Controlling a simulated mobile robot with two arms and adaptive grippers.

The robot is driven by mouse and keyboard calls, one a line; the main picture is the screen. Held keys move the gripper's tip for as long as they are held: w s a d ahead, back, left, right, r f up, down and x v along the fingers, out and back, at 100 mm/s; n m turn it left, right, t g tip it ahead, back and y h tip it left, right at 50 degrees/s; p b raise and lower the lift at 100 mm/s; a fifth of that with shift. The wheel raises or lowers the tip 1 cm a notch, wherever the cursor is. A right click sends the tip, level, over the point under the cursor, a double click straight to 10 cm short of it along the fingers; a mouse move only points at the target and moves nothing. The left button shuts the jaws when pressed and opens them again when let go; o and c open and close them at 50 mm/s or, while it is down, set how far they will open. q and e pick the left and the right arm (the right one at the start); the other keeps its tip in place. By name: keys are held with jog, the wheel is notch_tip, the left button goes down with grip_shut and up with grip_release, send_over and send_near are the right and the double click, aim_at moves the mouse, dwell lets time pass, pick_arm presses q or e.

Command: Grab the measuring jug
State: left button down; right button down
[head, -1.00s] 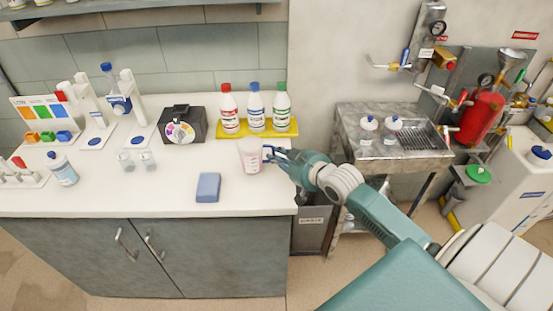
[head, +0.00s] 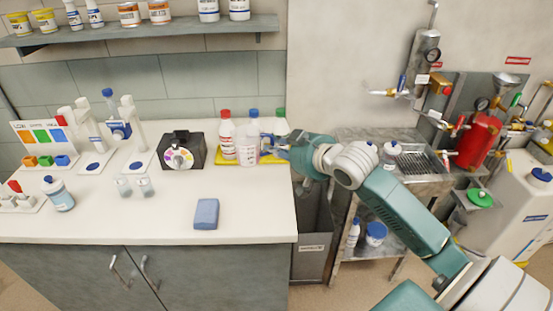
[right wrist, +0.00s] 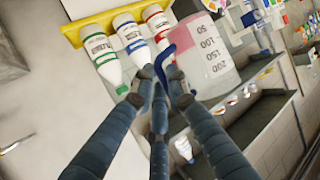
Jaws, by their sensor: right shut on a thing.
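The measuring jug (head: 249,151) is clear with pink liquid and a blue handle. It hangs above the white counter, in front of the bottles in the head view. My right gripper (head: 272,146) comes from the right and is shut on its handle. In the right wrist view the jug (right wrist: 206,58) shows its scale marks, and the gripper fingers (right wrist: 164,90) are around the blue handle, which is partly hidden. My left gripper is not in view.
A yellow tray (head: 225,161) with red-, blue- and green-capped bottles stands behind the jug. A dark box with a colour dial (head: 181,151) is to the left. A blue block (head: 206,213) lies in front on the counter (head: 150,215), with clear surface around it. A shelf (head: 150,34) hangs above.

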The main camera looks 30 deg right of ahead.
jog(key=shift+r, duration=2.7)
